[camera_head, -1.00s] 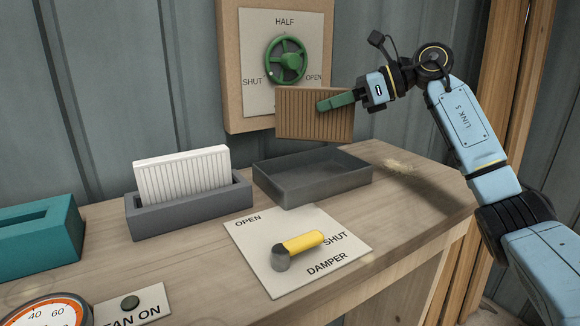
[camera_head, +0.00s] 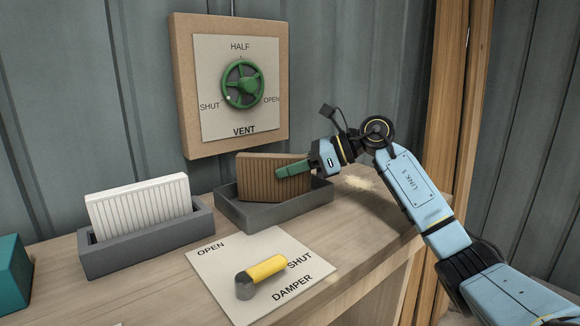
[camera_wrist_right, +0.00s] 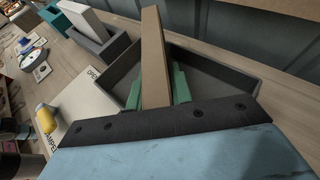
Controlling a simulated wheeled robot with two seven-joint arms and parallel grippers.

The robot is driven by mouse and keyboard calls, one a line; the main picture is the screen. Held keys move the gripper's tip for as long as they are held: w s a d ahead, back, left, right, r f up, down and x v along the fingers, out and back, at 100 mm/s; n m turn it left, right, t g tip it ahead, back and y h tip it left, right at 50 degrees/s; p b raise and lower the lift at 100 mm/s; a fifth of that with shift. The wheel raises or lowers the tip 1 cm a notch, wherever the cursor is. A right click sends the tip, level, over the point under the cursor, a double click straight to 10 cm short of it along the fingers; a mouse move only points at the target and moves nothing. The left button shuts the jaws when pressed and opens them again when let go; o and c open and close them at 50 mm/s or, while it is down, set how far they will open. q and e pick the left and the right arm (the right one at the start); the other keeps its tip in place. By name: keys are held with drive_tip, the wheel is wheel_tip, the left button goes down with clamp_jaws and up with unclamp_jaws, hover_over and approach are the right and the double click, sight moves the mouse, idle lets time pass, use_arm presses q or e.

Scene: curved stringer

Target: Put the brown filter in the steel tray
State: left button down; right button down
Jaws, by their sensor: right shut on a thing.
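The brown filter (camera_head: 262,181) is a ribbed upright panel, and its lower part is inside the steel tray (camera_head: 290,214), a dark grey open box on the bench. My right gripper (camera_head: 294,171) is shut on the brown filter at its right side. In the right wrist view the brown filter (camera_wrist_right: 154,62) stands edge-on between the green fingers (camera_wrist_right: 156,88), with the steel tray (camera_wrist_right: 212,75) around it. Whether the filter touches the tray floor cannot be told. My left gripper is not in view.
A white filter (camera_head: 140,207) stands in a grey holder (camera_head: 150,247) to the left. The damper plate (camera_head: 225,295) with its yellow lever (camera_head: 266,268) lies in front. The vent panel with its green wheel (camera_head: 243,86) is on the wall behind. A teal box (camera_head: 12,275) is at far left.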

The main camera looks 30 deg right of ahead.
drive_tip(key=c, duration=1.7)
unclamp_jaws()
drive_tip(key=shift+f, duration=0.15)
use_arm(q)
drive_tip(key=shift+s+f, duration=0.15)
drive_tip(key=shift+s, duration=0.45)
use_arm(e)
drive_tip(key=o, duration=0.4)
drive_tip(key=shift+o, duration=0.2)
drive_tip(key=shift+r, duration=0.2)
use_arm(q)
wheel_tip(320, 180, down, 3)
drive_tip(key=b, duration=0.2)
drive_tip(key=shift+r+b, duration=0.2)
drive_tip(key=shift+b, duration=0.2)
use_arm(e)
drive_tip(key=v, duration=1.2)
